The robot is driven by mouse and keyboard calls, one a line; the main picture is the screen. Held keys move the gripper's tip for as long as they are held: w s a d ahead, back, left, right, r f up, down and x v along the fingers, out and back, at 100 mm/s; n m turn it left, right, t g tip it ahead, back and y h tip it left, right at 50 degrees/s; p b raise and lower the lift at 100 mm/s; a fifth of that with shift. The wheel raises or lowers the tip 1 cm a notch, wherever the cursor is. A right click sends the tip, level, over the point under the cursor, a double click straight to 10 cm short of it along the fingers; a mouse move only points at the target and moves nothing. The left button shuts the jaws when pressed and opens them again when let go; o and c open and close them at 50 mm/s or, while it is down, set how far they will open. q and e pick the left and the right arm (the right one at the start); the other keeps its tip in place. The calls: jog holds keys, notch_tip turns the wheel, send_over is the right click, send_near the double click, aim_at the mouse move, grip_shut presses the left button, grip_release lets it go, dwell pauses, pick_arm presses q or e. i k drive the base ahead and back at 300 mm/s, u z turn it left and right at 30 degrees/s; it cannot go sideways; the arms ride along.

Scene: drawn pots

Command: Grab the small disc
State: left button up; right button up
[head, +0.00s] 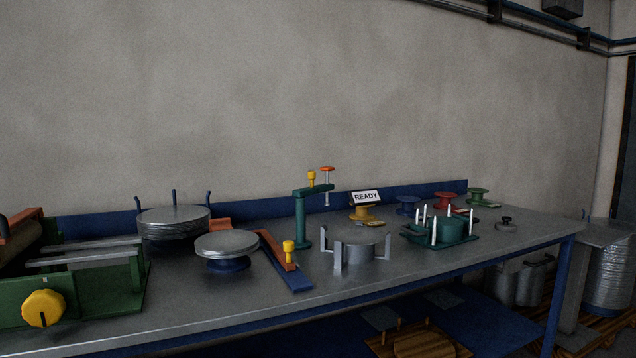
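A smaller stack of round grey metal discs (227,242) sits on a blue round stand on the workbench, left of centre. A larger stack of grey discs (174,218) stands behind it to the left, between upright blue posts. I cannot tell which one the task calls the small disc. Neither of my grippers is in the head view.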

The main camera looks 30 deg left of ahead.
aim_at(352, 236)
jog(key=u, duration=0.4)
jog(key=k, duration=0.45)
jog(key=u, duration=1.35)
jog(key=i, duration=1.8)
jog(key=z, duration=0.65)
